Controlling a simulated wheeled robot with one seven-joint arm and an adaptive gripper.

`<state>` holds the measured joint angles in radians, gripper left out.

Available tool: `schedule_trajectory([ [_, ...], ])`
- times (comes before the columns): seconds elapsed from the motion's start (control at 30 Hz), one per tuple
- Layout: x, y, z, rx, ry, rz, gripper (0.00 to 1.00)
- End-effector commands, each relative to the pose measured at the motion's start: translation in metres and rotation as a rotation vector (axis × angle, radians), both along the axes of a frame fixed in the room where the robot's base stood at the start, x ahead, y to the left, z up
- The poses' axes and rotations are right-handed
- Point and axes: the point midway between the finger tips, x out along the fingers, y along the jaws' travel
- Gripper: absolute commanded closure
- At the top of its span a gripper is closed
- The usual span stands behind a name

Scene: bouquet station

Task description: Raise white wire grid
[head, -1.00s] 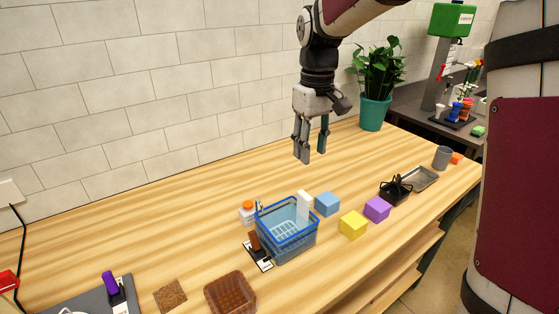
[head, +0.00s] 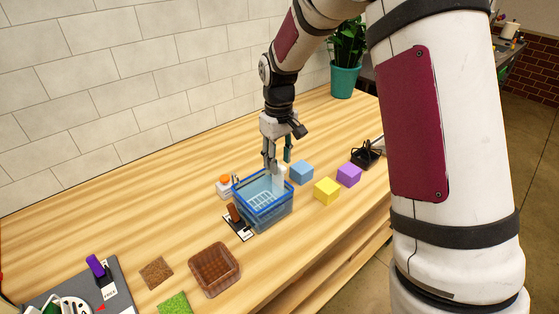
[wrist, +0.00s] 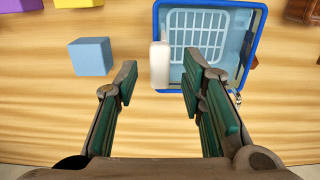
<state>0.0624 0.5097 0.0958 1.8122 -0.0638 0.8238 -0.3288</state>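The white wire grid (wrist: 197,35) lies inside the blue basket (wrist: 250,60), seen through its open top in the wrist view. In the head view the grid (head: 264,198) shows faintly within the basket (head: 277,212). A white upright block (wrist: 160,64) stands at the basket's edge beside the grid. My gripper (wrist: 158,80) is open and empty, its fingers wide apart. In the head view my gripper (head: 278,164) hangs just above the basket's back right corner, close to the white block. The grid's lower edge is partly hidden by a finger in the wrist view.
A blue cube (head: 302,172), a yellow cube (head: 326,191) and a purple cube (head: 348,174) sit right of the basket. A white bottle with an orange cap (head: 224,187) stands to its left. A brown basket (head: 215,270) is in front. The back left of the table is clear.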

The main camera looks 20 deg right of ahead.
Motion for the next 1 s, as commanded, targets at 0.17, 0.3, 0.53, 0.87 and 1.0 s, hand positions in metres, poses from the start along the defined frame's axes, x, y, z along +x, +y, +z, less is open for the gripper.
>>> schedule_trajectory([
  [0.17,0.000,0.000,-0.011,0.000,0.000,0.000,0.63],
  [0.3,0.000,0.000,-0.013,0.000,-0.001,0.000,0.63],
  [0.53,0.000,0.000,-0.012,0.000,-0.001,-0.001,0.81],
  [0.87,0.000,0.000,-0.009,0.000,-0.002,-0.001,1.00],
  [1.0,0.001,0.000,0.017,-0.001,-0.009,-0.001,1.00],
])
